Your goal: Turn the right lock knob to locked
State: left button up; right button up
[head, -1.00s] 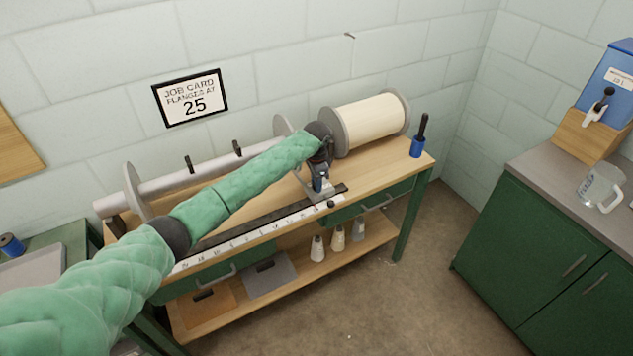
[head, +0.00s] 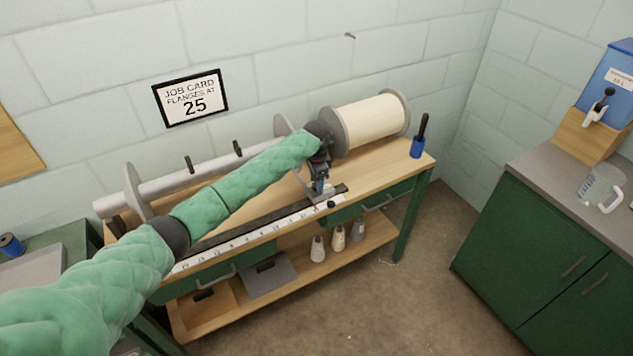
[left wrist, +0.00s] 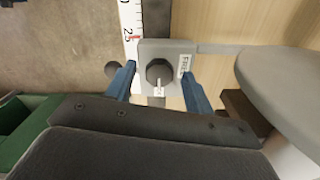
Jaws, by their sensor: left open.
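The right lock knob (left wrist: 158,71) is a dark round knob with a light pointer on a grey block (left wrist: 150,48) in the left wrist view. The label (left wrist: 184,66) beside it appears to read "FREE", and the pointer faces the gripper's palm. My left gripper (left wrist: 155,85) is open, with one blue finger on each side of the block, apart from the knob as far as I can tell. In the head view, my left gripper (head: 319,188) points down at the bench's ruler (head: 245,236) and hides the knob. My right gripper is not in view.
A grey flange disc (left wrist: 285,75) stands close to the gripper's right in the wrist view. A large cream roll (head: 370,122) stands behind the gripper on the bench. The bench top right of the gripper is clear.

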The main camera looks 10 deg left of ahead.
pick_arm(q)
jog(key=shift+r, duration=0.3)
notch_tip(320, 180, up, 6)
jog(key=b, duration=0.2)
jog(key=shift+f+b, duration=0.2)
jog(key=shift+b, duration=0.1)
jog(key=shift+r, duration=0.75)
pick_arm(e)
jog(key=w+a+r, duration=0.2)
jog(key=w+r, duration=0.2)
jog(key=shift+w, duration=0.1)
